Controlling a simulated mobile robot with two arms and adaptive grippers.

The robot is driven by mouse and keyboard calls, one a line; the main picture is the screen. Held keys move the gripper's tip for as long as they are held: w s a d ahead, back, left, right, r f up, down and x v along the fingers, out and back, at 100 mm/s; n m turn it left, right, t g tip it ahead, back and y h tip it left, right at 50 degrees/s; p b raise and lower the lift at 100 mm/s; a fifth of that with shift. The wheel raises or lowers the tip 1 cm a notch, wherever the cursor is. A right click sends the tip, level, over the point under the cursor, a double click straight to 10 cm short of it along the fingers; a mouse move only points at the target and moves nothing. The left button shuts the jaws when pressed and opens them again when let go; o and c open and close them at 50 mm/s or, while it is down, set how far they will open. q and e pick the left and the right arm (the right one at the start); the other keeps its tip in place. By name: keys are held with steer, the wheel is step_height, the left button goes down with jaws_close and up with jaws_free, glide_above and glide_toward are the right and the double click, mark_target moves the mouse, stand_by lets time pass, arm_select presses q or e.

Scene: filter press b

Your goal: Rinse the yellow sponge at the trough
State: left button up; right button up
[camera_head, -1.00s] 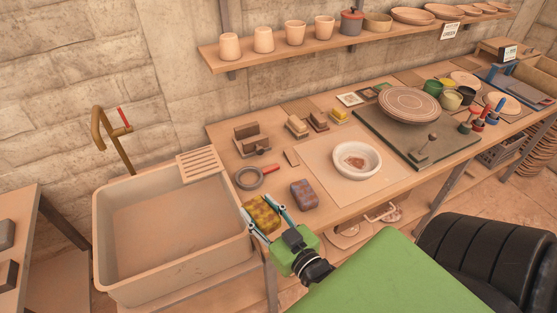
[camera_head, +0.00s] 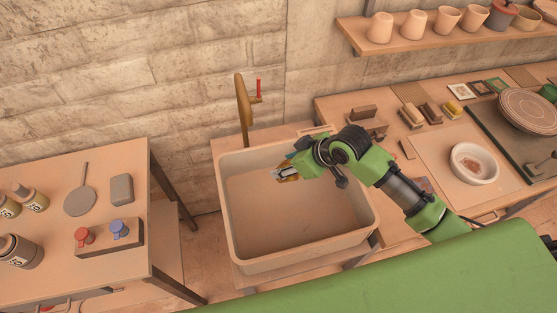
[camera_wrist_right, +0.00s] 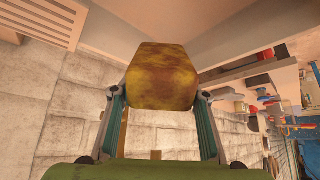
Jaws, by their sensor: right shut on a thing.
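The yellow sponge (camera_wrist_right: 162,77), stained brown, is clamped between the two fingers of my right gripper (camera_wrist_right: 160,105) in the right wrist view. In the head view my right gripper (camera_head: 283,173) is over the trough (camera_head: 300,215), toward its back, and only a small part of the sponge shows past the fingers. The trough is a wide beige basin, and its floor looks bare. A brass tap (camera_head: 243,108) with a red lever (camera_head: 258,88) stands behind the trough. I cannot see water running from it. My left gripper is not in view.
A side table (camera_head: 140,190) at the left holds bottles, a round paddle, a grey block and a block with red and blue knobs. The workbench (camera_head: 330,110) at the right carries several blocks and a white bowl (camera_head: 475,162). A shelf of cups hangs above.

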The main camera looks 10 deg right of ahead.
steer(key=shift+d, duration=0.25)
steer(key=shift+s+d+f, duration=0.4)
steer(key=shift+f, duration=0.75)
arm_select(q)
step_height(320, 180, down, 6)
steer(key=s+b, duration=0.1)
steer(key=b, duration=0.5)
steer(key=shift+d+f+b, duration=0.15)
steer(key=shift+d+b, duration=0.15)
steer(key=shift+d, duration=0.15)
arm_select(e)
steer(key=shift+w+a+f, duration=0.1)
steer(key=shift+f, duration=8.75)
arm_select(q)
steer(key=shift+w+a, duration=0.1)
arm_select(e)
steer(key=shift+r, duration=0.15)
